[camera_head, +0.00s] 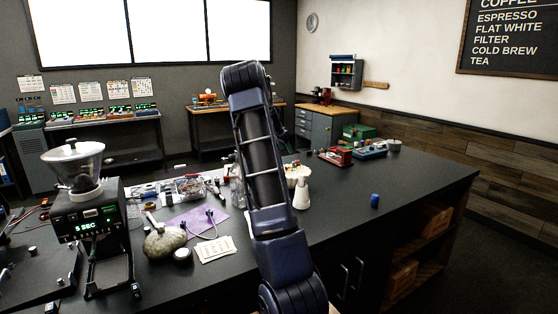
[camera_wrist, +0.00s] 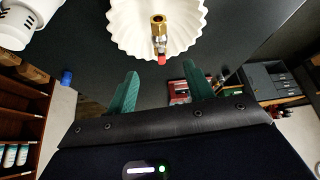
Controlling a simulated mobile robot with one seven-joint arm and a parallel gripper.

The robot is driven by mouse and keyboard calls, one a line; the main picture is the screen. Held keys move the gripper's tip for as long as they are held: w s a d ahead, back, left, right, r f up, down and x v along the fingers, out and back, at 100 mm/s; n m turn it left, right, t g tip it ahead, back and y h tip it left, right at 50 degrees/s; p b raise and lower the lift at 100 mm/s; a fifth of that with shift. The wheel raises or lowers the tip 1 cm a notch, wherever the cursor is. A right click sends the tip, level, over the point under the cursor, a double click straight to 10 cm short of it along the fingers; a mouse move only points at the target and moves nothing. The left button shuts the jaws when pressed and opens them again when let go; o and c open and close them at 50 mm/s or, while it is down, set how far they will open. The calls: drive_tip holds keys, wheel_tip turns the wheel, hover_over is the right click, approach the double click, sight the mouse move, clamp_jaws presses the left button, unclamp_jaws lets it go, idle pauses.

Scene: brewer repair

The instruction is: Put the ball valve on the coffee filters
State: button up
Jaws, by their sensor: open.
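The coffee filters (camera_wrist: 122,28) are a white fluted stack at the top of the wrist view. In the head view the filters (camera_head: 297,170) show just right of my arm, partly hidden. The ball valve (camera_wrist: 158,28) is brass with a red tip. It appears within the filters' outline and seems to rest on them, though the contact is not clear. My gripper (camera_wrist: 159,70) has two green fingers spread apart with nothing between them, just short of the valve's red end. In the head view my arm hides the gripper.
A white bottle (camera_head: 301,195) stands close in front of the filters. A small blue object (camera_head: 375,200) sits alone on the dark counter (camera_head: 420,190) to the right. A grinder (camera_head: 90,225), a beige sack (camera_head: 163,242) and a purple mat (camera_head: 195,221) are at left.

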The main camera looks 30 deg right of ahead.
drive_tip(key=s+a+r+n+t+y, duration=0.15)
drive_tip(key=s+a+r+n, duration=0.35)
drive_tip(key=s+a, duration=0.65)
drive_tip(key=s+a+r+n+t+y, duration=0.1)
drive_tip(key=s+a+r+n+y, duration=0.35)
drive_tip(key=s+a, duration=0.75)
drive_tip(key=s+a+f+n, duration=0.1)
drive_tip(key=s+a+n, duration=0.2)
drive_tip(key=s+a, duration=0.5)
drive_tip(key=s+a+f+n+t, duration=0.1)
drive_tip(key=s+a+n, duration=0.2)
drive_tip(key=s+a, duration=0.6)
drive_tip(key=s, duration=0.6)
drive_tip(key=shift+s+f, duration=0.2)
drive_tip(key=shift+f, duration=0.05)
